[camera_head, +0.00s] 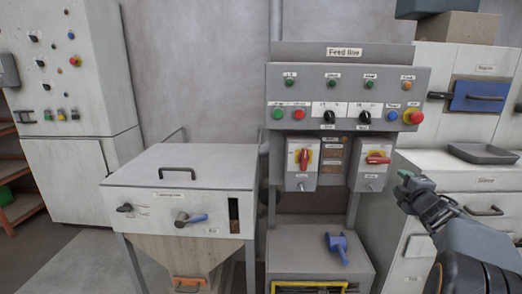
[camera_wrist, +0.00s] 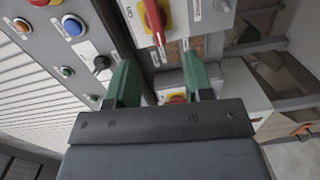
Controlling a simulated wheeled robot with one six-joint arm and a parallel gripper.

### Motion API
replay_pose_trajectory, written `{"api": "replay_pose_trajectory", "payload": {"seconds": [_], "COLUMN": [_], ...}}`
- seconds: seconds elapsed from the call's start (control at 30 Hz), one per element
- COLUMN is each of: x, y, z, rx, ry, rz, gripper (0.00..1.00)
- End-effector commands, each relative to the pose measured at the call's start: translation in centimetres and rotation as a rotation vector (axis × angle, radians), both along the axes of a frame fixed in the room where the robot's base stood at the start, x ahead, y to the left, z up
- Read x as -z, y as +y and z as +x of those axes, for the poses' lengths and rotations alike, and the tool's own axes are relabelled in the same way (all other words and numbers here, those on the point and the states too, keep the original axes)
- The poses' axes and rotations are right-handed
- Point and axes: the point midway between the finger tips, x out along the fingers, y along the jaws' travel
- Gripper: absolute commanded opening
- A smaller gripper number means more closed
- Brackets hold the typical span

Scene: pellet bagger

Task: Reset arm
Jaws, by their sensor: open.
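My gripper (camera_wrist: 155,85) shows in the wrist view with its two green fingers spread apart and nothing between them. In the head view my gripper (camera_head: 406,178) is at the right, in front of the cabinet and just right of the feed line panel (camera_head: 345,82). The panel's right-hand red rotary switch (camera_head: 378,158) is close to the left of my gripper and appears turned sideways. The left-hand red rotary switch (camera_head: 304,158) appears upright. I cannot tell from the head view how far my gripper is from the panel.
A hopper with a grey lid (camera_head: 190,165) stands left of the panel. A blue-handled tool (camera_head: 337,247) rests on the ledge below the panel. A grey tray (camera_head: 483,153) and a blue drawer front (camera_head: 480,96) are at the right. A control cabinet (camera_head: 65,70) stands at the far left.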

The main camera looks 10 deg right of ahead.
Motion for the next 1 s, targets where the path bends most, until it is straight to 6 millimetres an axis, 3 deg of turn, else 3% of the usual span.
{"api": "replay_pose_trajectory", "payload": {"seconds": [0.17,0.27,0.37,0.47,0.6,0.7,0.8,1.0], "x": [5.0,6.8,7.6,7.3,5.6,3.5,1.2,-2.1], "y": [-3.9,-2.9,1.5,8.4,17.7,23.0,26.7,29.8], "z": [-2.9,-5.9,-8.8,-12.1,-16.5,-19.1,-20.6,-21.0], "rx": [0.332,0.564,0.758,0.915,1.03,1.032,0.968,0.834], "ry": [0.098,0.161,0.255,0.384,0.584,0.714,0.796,0.823], "rz": [0.333,0.604,0.866,1.11,1.32,1.384,1.394,1.359], "gripper": [0.47,0.47,0.47,0.47,0.47,0.47,0.47,0.47]}}
